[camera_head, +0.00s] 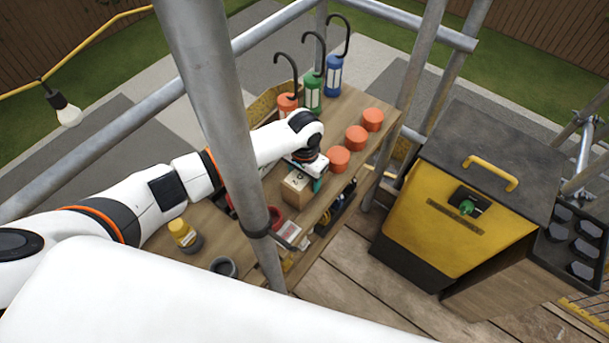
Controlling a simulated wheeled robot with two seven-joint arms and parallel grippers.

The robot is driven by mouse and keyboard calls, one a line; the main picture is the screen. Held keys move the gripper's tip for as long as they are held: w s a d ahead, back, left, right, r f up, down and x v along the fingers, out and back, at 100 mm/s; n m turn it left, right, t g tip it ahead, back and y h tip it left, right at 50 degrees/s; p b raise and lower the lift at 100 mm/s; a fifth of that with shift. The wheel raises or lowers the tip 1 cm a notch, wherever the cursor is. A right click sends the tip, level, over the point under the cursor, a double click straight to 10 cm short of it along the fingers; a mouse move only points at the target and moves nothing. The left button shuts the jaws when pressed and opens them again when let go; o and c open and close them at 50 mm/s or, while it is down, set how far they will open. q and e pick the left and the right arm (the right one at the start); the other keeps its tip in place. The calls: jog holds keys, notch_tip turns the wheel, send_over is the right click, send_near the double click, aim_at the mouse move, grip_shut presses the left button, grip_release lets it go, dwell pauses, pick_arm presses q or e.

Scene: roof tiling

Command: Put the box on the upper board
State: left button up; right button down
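The box (295,189) is small, brown cardboard, with dark marks on its top. It is at the front part of the upper board (343,108), a wooden plank; I cannot tell whether it rests on the board or is held just above it. My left gripper (311,172) is right at the box from above and behind. One teal finger is against or close beside the box's right side. The other finger is hidden, so its grip is unclear. My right gripper is not in view.
Orange round pieces (356,138) stand right of the box. A lower shelf (323,222) holds tools. A metal pole (222,110) crosses in front of my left arm. A yellow bin (445,220) stands right.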

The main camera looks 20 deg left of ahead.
pick_arm(q)
jog(key=shift+o, duration=1.1)
notch_tip(320, 180, up, 12)
jog(key=shift+r+b, duration=0.2)
jog(key=shift+b, duration=0.35)
jog(key=shift+d, duration=0.15)
